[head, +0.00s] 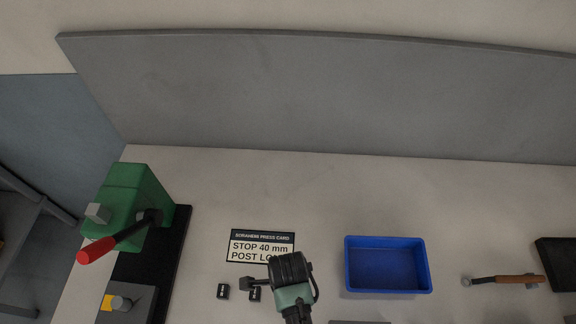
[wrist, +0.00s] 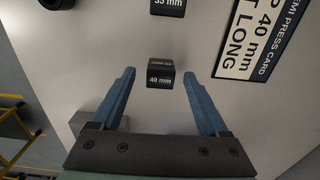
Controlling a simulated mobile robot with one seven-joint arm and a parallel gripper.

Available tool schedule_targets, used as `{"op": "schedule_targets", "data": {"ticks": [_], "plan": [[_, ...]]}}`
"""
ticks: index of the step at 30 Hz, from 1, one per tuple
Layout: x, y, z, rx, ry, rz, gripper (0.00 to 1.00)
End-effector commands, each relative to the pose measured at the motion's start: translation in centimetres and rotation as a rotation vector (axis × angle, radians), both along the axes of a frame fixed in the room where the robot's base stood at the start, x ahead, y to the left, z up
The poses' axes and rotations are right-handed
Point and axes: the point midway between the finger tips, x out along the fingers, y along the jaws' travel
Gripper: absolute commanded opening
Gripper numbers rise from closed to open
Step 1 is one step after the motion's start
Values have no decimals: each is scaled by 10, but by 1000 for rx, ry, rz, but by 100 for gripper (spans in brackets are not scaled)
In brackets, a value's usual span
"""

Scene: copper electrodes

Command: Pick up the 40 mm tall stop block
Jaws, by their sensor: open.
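The stop block marked "40 mm" (wrist: 160,76) is a small black block with white lettering. In the wrist view it stands on the pale table, centred between and just beyond the blue-grey fingertips of my gripper (wrist: 158,74). My gripper is open and empty, one finger to each side of the block, with no contact visible. In the head view my gripper (head: 256,283) is above the right one of two small black blocks (head: 255,295), partly covering it. Its label is too small to read there.
A black block marked "35 mm" (wrist: 168,7) stands close by. The press card (head: 262,246) lies behind the blocks. A blue tray (head: 388,291) and a hammer (head: 503,280) are on the right. A green press with a red-handled lever (head: 120,239) stands on the left.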

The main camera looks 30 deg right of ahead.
Motion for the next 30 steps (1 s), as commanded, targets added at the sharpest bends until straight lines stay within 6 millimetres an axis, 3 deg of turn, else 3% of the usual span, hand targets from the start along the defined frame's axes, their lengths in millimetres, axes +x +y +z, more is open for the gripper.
{"op": "schedule_targets", "data": {"ticks": [5,12,25,30], "plan": [[0,0,-14,0,0,1,78],[0,0,-16,-1,-2,1,78],[0,0,-15,-1,-1,1,2],[0,0,-15,-1,-1,1,0]]}}
